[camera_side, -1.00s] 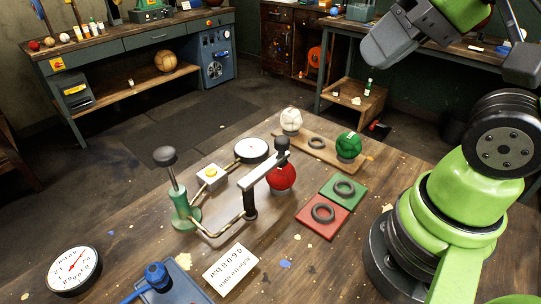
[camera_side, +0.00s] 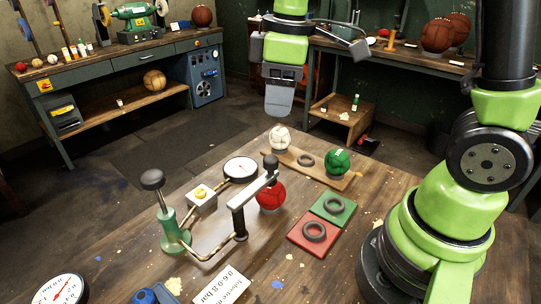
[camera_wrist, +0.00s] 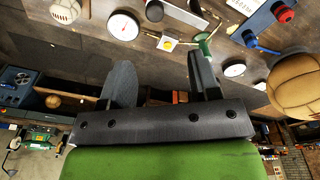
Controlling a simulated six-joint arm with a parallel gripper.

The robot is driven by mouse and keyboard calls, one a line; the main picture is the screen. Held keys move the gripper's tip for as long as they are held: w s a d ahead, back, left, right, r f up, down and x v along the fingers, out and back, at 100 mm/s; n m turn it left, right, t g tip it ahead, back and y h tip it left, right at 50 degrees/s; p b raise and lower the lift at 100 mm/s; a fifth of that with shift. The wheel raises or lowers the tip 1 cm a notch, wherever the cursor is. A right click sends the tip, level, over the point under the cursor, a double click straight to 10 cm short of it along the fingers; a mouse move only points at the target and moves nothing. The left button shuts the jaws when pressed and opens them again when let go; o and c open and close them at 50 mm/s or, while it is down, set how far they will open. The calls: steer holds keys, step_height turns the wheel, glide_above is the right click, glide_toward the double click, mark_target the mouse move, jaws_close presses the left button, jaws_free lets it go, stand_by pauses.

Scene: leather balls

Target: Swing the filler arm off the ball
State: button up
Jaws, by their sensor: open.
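The filler arm (camera_side: 254,192) is a pale bar on a dark post, with a black knob (camera_side: 271,161) at its far end. The bar's knob end is at the red ball (camera_side: 271,197), over or close beside it; contact cannot be told. The knob also shows at the top of the wrist view (camera_wrist: 155,10). My gripper (camera_side: 279,112) hangs empty in the air behind and above the knob in the side view. Its two dark fingers (camera_wrist: 158,62) stand apart in the wrist view.
A green hand pump (camera_side: 172,232), a gauge (camera_side: 241,169) and a yellow-button box (camera_side: 201,197) stand left of the arm. A white ball (camera_side: 279,138) and green ball (camera_side: 337,160) sit on a plank behind. Red (camera_side: 297,242) and green mats (camera_side: 345,219) bear black rings.

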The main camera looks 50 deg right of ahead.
mark_target(271, 158)
steer(key=f, duration=0.4)
steer(key=w+f+n, duration=0.1)
steer(key=f, duration=0.3)
steer(key=w+f+n+g, duration=0.1)
steer(key=f, duration=0.4)
steer(key=shift+d+f, duration=0.1)
steer(key=shift+d, duration=0.05)
steer(key=shift+s, duration=0.1)
jaws_close()
